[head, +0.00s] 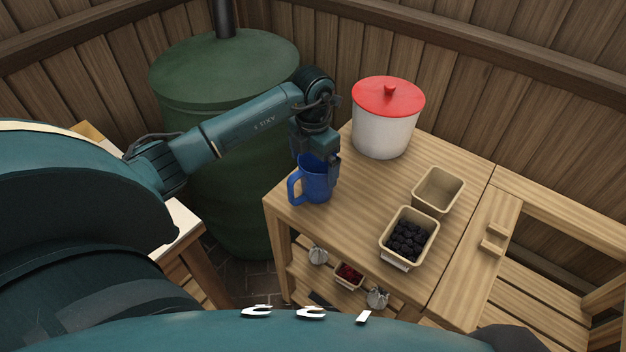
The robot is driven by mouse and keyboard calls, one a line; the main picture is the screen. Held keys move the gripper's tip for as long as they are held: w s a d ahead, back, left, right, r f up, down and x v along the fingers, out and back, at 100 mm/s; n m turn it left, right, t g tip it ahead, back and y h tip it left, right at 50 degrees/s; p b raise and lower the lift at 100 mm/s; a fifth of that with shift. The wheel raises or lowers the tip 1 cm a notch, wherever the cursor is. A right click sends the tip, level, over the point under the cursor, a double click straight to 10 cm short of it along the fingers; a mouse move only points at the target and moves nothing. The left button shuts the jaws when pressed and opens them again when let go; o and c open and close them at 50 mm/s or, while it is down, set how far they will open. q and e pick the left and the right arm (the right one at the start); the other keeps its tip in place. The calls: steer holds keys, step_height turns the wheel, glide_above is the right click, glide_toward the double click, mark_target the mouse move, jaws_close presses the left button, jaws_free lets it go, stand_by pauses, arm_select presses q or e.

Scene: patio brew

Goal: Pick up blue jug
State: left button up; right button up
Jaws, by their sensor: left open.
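The blue jug (314,186) stands upright on the wooden table (357,211), near its left corner, with its handle toward the left. My left gripper (322,172) is open and points down at the jug. Its fingers are at the jug's rim, and one shows in front of the jug's right side. The gripper hides part of the jug's mouth, and I cannot tell whether the fingers touch it. My right gripper is not in view.
A white pot with a red lid (384,125) stands behind the jug. An empty tan box (438,190) and a tan box of dark berries (409,236) stand to the right. A large green barrel (220,85) is behind my left arm. A lower shelf holds small items.

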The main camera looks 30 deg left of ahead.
arm_select(q)
step_height(320, 180, down, 5)
steer(key=shift+w+f, duration=0.1)
steer(key=shift+f, duration=0.05)
steer(key=shift+c, duration=0.2)
steer(key=c, duration=0.9)
